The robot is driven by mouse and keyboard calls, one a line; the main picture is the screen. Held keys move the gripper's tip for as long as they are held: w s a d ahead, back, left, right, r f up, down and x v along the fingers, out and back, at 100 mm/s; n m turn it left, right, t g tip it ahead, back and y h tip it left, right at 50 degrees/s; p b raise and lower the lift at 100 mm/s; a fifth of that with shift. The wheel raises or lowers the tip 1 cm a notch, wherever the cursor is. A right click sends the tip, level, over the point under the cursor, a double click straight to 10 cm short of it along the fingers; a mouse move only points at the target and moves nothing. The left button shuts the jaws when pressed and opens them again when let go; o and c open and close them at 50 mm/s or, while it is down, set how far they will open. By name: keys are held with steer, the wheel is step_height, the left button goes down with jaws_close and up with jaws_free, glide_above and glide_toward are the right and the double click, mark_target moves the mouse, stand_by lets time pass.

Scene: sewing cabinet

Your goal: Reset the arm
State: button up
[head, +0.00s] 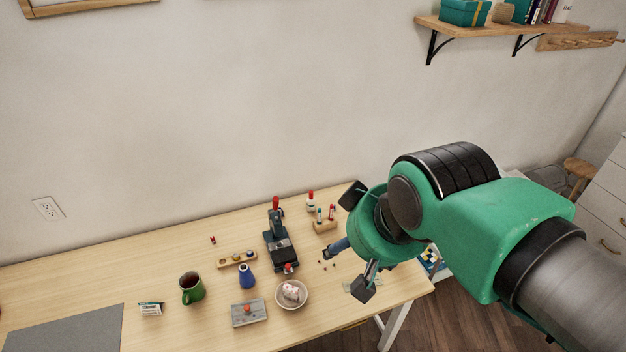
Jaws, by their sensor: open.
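My arm is green, black and grey and reaches in from the right over the right end of the table. My gripper (357,240) hangs above the table's right part with its dark fingertips spread wide apart. I see nothing held between the fingers. A blue item (338,247) shows just left of the gripper, partly hidden behind it. The arm hides part of the table's right end.
The light wooden table (190,252) holds a dark machine (280,249), a green mug (191,288), a blue vase (246,277), a bowl (304,301), a grey box (249,313) and a grey mat (65,331). A wall shelf (500,30) is at upper right.

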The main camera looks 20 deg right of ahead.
steer(key=shift+f+b, duration=2)
steer(key=shift+f, duration=0.15)
